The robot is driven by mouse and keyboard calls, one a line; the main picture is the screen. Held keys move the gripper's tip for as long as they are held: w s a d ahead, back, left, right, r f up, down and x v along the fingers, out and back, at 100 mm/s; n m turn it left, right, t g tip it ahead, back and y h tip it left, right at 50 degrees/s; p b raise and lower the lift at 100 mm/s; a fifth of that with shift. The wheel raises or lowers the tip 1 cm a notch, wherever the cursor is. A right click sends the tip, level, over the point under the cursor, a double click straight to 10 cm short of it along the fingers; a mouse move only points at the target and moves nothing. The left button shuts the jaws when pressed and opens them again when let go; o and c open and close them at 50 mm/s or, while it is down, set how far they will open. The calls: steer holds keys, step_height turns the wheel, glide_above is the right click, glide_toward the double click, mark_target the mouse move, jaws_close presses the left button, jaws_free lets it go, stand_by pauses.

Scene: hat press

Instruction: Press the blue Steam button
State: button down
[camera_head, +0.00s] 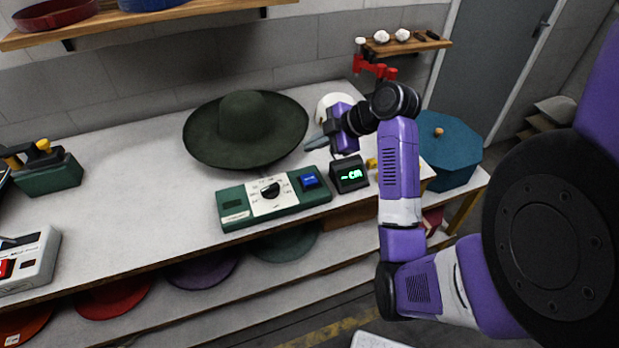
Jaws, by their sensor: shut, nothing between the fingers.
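The blue Steam button (309,181) sits at the right end of a green control box (233,208) on the white table. A white panel with a black dial (269,189) is left of the button. My gripper (307,146) is shut and empty. In the picture it shows above the button, near the right brim of the dark green hat (245,125). It appears apart from the button, but the exact height is hard to tell.
A small display with green characters (350,174) stands right of the control box. A blue octagonal box (449,150) is farther right. A red clamp (376,69) is at the back. A grey device (32,262) and a green tool (48,170) are at left. The table's front is clear.

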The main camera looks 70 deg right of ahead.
mark_target(313, 180)
step_height(313, 180, down, 9)
steer(key=b, duration=0.7)
steer(key=shift+r, duration=0.1)
stand_by(1.9)
steer(key=shift+f, duration=0.4)
steer(key=shift+f+b, duration=0.55)
stand_by(0.6)
steer(key=shift+r, duration=0.1)
steer(key=shift+r+p, duration=0.75)
steer(key=shift+r, duration=0.1)
steer(key=shift+r, duration=0.1)
